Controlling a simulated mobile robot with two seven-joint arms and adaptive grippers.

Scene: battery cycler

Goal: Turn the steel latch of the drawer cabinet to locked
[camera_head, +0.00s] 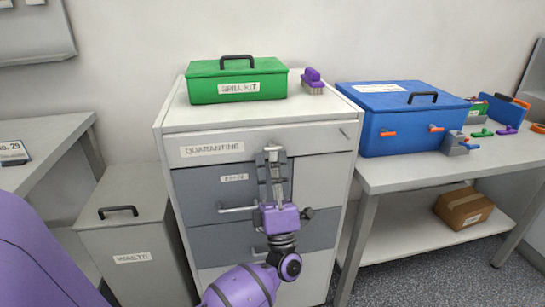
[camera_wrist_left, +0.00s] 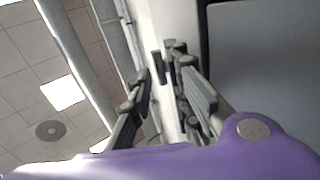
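The drawer cabinet (camera_head: 325,180) is white with grey drawer fronts and stands in the middle of the head view. A small steel piece at the upper right of its top drawer front looks like the latch (camera_head: 345,133); it is small and slanted. My left gripper (camera_head: 272,156) is in front of the top drawer, left of that piece and apart from it. Its fingers point up and stand apart, and a small grey bar shows near their tips. In the left wrist view the fingers (camera_wrist_left: 165,85) are also apart, and I see no object clearly held. My right gripper is out of view.
A green spill kit box (camera_head: 238,82) and a purple brush (camera_head: 312,80) stand on the cabinet. A lower drawer handle (camera_head: 237,209) sticks out beside my arm. A waste bin (camera_head: 133,235) stands left. A table with a blue case (camera_head: 400,120) is right.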

